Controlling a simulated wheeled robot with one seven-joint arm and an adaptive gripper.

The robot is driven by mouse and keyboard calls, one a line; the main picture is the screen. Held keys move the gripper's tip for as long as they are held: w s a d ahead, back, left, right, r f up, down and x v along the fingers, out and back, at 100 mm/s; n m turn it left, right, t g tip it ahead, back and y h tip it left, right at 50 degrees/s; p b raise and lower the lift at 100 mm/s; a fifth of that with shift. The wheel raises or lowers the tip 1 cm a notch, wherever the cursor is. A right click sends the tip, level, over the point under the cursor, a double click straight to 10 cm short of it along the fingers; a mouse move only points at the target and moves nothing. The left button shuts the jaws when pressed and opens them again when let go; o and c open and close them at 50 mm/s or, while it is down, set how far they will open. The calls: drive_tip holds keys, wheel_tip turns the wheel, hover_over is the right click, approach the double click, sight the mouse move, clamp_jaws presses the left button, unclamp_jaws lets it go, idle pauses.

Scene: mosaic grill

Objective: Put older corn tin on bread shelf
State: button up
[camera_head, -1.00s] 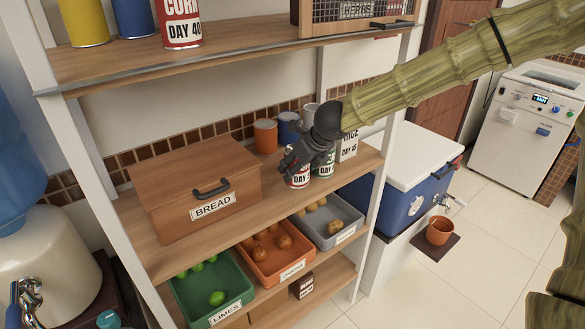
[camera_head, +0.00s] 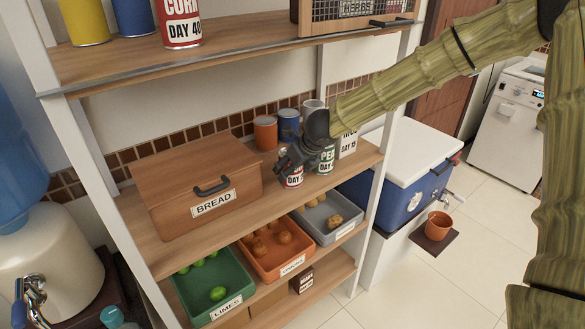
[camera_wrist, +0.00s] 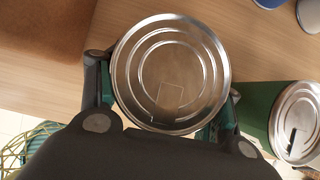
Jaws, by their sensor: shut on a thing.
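My gripper (camera_head: 290,165) is over the middle shelf, right of the bread box, with its fingers around a tin. The held tin (camera_head: 293,179) has a white and red label with part of "DAY" showing; the rest of its label is hidden. In the wrist view its round metal lid (camera_wrist: 170,75) sits between the fingers. The tin stands on or very close to the bread shelf (camera_head: 190,240); I cannot tell if it touches. Another tin labelled CORN, DAY 40 (camera_head: 181,22), stands on the upper shelf. The wooden BREAD box (camera_head: 195,180) stands on the middle shelf.
A green-labelled tin (camera_head: 325,160) stands close to the right of the held tin, with a white rice container (camera_head: 347,143) beyond it. Orange (camera_head: 265,132) and blue (camera_head: 289,125) cans stand behind. Shelf room is clear between the box and the held tin. Produce bins (camera_head: 213,288) sit below.

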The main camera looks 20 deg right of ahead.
drive_tip(key=o, duration=1.3)
drive_tip(key=shift+f, duration=0.1)
drive_tip(key=shift+o, duration=0.2)
drive_tip(key=v, duration=1.2)
